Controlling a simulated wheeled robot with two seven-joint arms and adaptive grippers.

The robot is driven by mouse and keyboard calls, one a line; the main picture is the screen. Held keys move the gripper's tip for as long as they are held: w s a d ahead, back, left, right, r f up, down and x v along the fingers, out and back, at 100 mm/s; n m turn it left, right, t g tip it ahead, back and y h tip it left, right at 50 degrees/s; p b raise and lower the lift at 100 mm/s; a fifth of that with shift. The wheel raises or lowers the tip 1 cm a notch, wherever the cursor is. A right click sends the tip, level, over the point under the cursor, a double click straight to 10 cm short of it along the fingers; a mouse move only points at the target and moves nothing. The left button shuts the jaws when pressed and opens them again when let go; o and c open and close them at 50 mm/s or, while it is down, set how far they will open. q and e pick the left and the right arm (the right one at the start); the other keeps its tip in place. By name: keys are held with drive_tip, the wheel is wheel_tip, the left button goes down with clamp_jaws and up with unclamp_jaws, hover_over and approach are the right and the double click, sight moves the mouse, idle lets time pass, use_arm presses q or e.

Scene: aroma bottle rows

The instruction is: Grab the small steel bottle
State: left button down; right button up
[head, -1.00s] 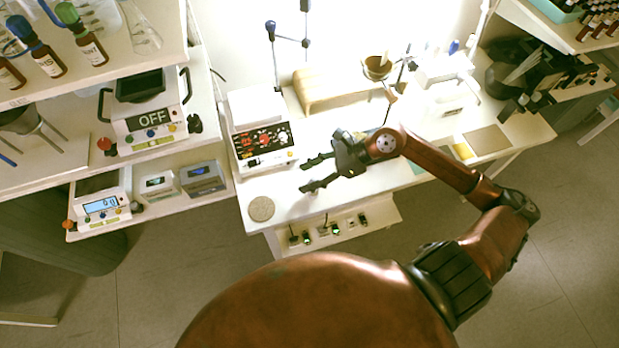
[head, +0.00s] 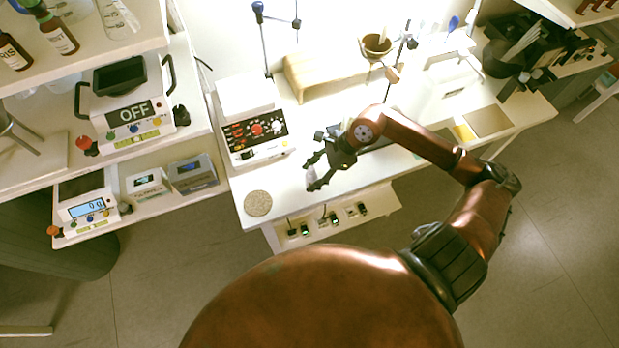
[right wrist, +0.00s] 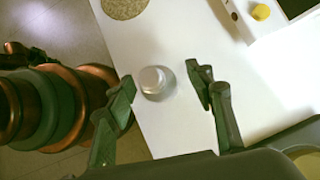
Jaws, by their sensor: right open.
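The small steel bottle (right wrist: 154,81) stands on the white bench top near its edge in the right wrist view, its round pale cap facing the camera. In the head view it is a small pale shape (head: 312,176) beside my fingertips, partly hidden. My right gripper (right wrist: 162,79) is open, with one finger on each side of the bottle. A gap shows between the bottle and each finger, wider on the right. In the head view my right gripper (head: 311,171) is low over the bench's front part. My left gripper is in neither view.
A round speckled disc (head: 258,203) lies near the bench's left front corner. A control box with red displays (head: 255,136) stands behind it. A wooden stand (head: 325,75) and a bowl (head: 377,46) are further back. Small devices (head: 328,220) sit on the shelf below.

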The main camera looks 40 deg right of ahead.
drive_tip(key=shift+c, duration=0.3)
drive_tip(key=c, duration=1.3)
